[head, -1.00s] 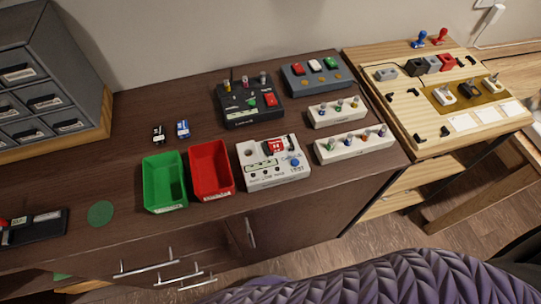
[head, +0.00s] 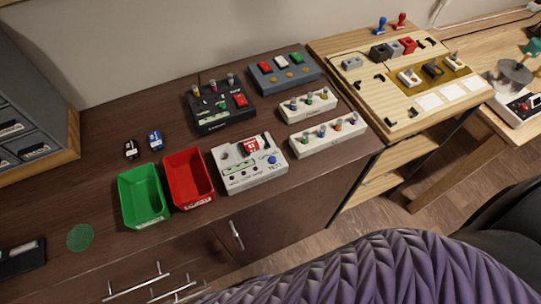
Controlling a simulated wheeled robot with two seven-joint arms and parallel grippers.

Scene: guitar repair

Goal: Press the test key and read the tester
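The white tester (head: 248,165) sits on the dark brown cabinet top, right of the red bin. A blue round key (head: 272,160) is on its right side, beside lettering that looks like TEST. A red and white part (head: 252,145) sits at the top of the tester. A small pale green strip (head: 238,169) with marks lies on its face; I cannot read it at this size. Neither of my grippers shows in the head view.
A green bin (head: 142,196) and red bin (head: 189,178) stand left of the tester. A black pedal box (head: 215,112), grey switch box (head: 283,76) and two white knob racks (head: 328,137) lie behind and right. A wooden board (head: 400,110) is farther right. A purple quilted surface fills the foreground.

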